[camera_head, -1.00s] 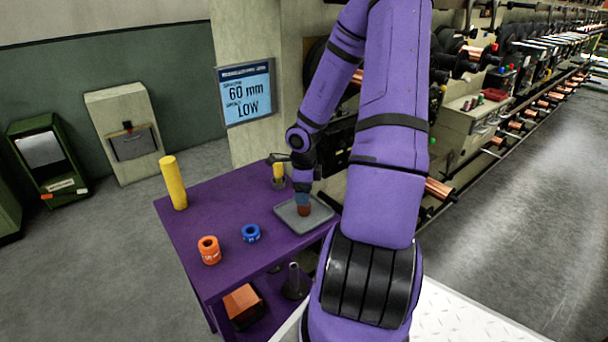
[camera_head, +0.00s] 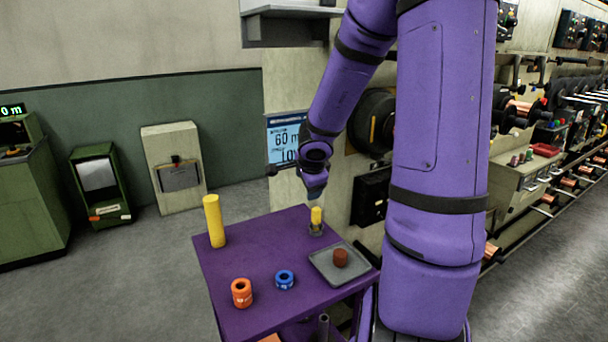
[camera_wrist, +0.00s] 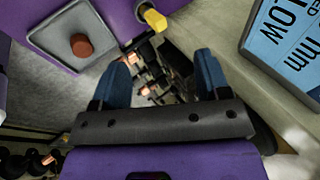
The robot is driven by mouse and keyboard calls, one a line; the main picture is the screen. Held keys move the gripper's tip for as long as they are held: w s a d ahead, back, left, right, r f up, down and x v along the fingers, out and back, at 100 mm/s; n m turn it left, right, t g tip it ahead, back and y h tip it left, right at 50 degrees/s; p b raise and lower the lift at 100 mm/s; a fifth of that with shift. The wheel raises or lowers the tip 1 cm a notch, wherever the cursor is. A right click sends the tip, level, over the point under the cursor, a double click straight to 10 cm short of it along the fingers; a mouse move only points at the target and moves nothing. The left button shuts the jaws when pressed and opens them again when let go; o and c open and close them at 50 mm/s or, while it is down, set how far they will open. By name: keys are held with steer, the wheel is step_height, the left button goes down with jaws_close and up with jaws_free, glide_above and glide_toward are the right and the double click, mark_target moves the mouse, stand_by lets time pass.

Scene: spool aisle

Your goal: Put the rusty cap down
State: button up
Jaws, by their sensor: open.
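The rusty cap (camera_head: 340,257) is a small red-brown cylinder resting on the grey tray (camera_head: 322,264), on the purple table (camera_head: 250,258). In the wrist view the cap (camera_wrist: 81,45) stands near the middle of the tray (camera_wrist: 47,37), at upper left. My gripper (camera_head: 315,195) is raised above the back of the table, clear of the cap. In the wrist view its two blue fingers (camera_wrist: 162,80) are spread apart with nothing between them.
A yellow cylinder (camera_head: 214,221) stands at the table's back left. A small yellow-topped piece (camera_head: 316,220) stands at the back right, below my gripper. A display panel (camera_head: 284,140) hangs behind.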

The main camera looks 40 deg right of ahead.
steer(key=w+a+r+n+t+y, duration=0.2)
steer(key=a+r+n+t, duration=0.1)
steer(key=a+r+n, duration=0.7)
steer(key=s+a+r+n+y, duration=0.1)
steer(key=s+a+r+n, duration=0.15)
steer(key=a, duration=0.35)
steer(key=s+a+r+n+y, duration=0.2)
steer(key=s+a, duration=0.1)
steer(key=a, duration=0.2)
steer(key=s+r+n+g, duration=0.1)
steer(key=s+n, duration=0.2)
steer(key=s, duration=0.6)
steer(key=s+a+r+n+g+h, duration=0.1)
steer(key=s+n, duration=0.3)
steer(key=s, duration=0.5)
steer(key=shift+a+r+g, duration=0.3)
steer(key=shift+r+g, duration=0.2)
steer(key=shift+r, duration=0.2)
steer(key=shift+n, duration=0.25)
